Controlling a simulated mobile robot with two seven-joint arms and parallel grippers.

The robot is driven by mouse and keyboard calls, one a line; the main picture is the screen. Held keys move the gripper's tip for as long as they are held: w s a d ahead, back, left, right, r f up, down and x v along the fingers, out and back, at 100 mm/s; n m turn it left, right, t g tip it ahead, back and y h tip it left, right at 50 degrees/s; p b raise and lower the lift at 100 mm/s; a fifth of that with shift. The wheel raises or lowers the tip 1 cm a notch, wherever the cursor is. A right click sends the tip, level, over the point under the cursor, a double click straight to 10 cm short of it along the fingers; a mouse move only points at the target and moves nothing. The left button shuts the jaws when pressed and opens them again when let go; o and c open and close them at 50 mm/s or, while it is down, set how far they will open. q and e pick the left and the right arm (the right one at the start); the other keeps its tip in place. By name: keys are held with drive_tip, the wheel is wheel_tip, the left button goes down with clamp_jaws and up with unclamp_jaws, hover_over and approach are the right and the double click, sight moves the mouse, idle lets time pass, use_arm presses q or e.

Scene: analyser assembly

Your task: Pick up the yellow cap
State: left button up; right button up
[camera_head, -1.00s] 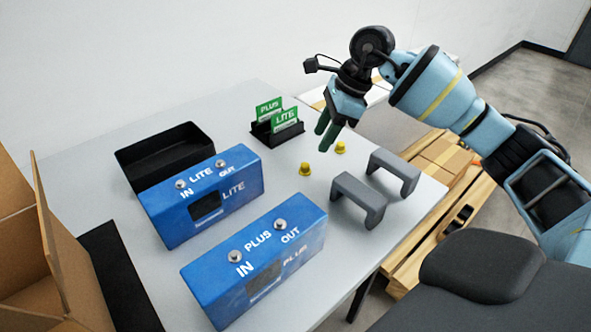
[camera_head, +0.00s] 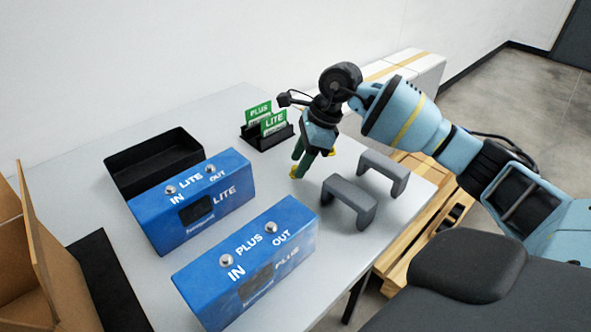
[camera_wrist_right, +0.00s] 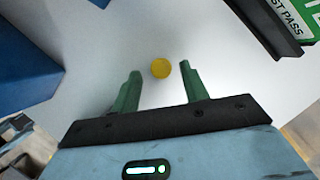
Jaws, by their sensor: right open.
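A round yellow cap (camera_wrist_right: 161,68) sits on the grey table (camera_wrist_right: 110,50) in the right wrist view. It lies between the tips of my right gripper (camera_wrist_right: 160,71), with a gap on each side. My right gripper is open, with its green fingers pointing down. In the head view the right gripper (camera_head: 299,168) is low over the table, and its fingers mostly hide the cap (camera_head: 293,177). My left gripper is not in view.
Two grey bracket-shaped handles (camera_head: 350,202) (camera_head: 384,172) stand right of the gripper. The blue LITE box (camera_head: 222,208) and blue PLUS box (camera_head: 215,290) stand to the left. A black holder (camera_head: 266,140) with green cards and a black tray (camera_head: 155,160) are behind.

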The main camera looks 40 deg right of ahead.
drive_tip(key=shift+w+a+f, duration=0.15)
drive_tip(key=shift+a+f, duration=0.05)
drive_tip(key=shift+f, duration=0.3)
drive_tip(key=shift+c, duration=0.5)
clamp_jaws()
wheel_tip(320, 180, up, 9)
drive_tip(key=shift+f, duration=0.2)
drive_tip(key=shift+r+p, duration=0.35)
drive_tip(key=shift+r, duration=0.4)
